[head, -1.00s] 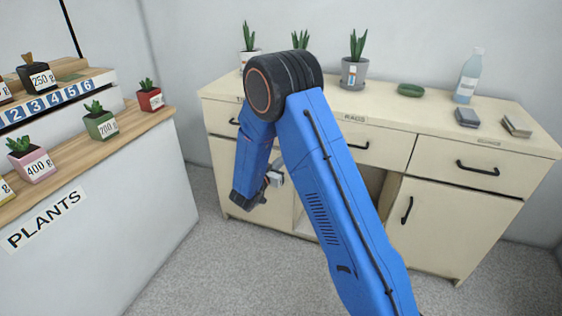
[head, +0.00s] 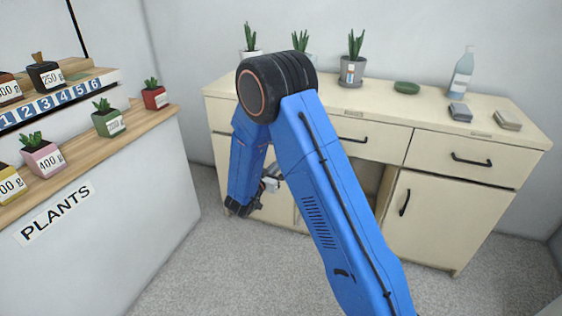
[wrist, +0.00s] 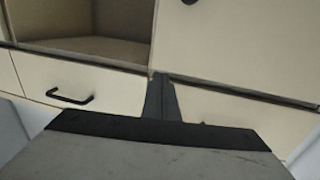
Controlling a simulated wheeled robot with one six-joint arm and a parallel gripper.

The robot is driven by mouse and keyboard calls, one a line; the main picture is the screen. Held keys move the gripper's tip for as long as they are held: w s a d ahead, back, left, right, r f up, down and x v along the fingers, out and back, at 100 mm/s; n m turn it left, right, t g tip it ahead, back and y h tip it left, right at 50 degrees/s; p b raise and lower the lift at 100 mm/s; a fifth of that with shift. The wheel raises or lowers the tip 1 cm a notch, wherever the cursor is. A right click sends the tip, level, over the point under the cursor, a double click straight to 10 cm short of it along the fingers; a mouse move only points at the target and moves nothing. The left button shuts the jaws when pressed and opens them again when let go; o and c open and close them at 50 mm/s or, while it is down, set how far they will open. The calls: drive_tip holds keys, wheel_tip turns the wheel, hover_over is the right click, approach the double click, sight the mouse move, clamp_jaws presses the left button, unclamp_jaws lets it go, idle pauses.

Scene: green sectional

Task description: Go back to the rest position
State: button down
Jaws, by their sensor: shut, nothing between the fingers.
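My gripper (wrist: 160,98) shows in the wrist view with its narrow dark fingers together and nothing between them. Behind it are the cream cabinet (wrist: 245,50) fronts, an open compartment (wrist: 85,25) and a drawer with a black handle. In the head view my blue arm is bent, with its forearm hanging down in front of the cabinet's left part. The gripper end is small there and partly hidden by the arm.
The cream cabinet (head: 470,210) stands along the back wall with potted plants, a green dish (head: 406,88), a bottle (head: 461,74) and small blocks on top. A plant counter (head: 90,160) with several pots is on the left. Grey carpet between them is clear.

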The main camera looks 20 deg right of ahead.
drive_tip(key=s+d+v, duration=0.1)
drive_tip(key=v, duration=0.6)
wheel_tip(320, 180, up, 14)
drive_tip(key=a+n+y, duration=0.3)
drive_tip(key=n+y, duration=0.1)
drive_tip(key=y, duration=0.7)
drive_tip(key=s+r+n+y, duration=0.2)
drive_tip(key=s+r+y, duration=0.15)
drive_tip(key=s, duration=0.35)
drive_tip(key=s+d+n+g, duration=0.1)
drive_tip(key=s+d+g, duration=0.1)
drive_tip(key=s, duration=0.9)
drive_tip(key=s+d+n+g+h, duration=0.1)
drive_tip(key=s+d+g, duration=0.2)
drive_tip(key=s, duration=0.9)
drive_tip(key=s+d+n+g, duration=0.1)
drive_tip(key=s+d, duration=0.5)
drive_tip(key=s, duration=0.6)
drive_tip(key=shift+g, duration=0.9)
drive_tip(key=shift+h, duration=0.25)
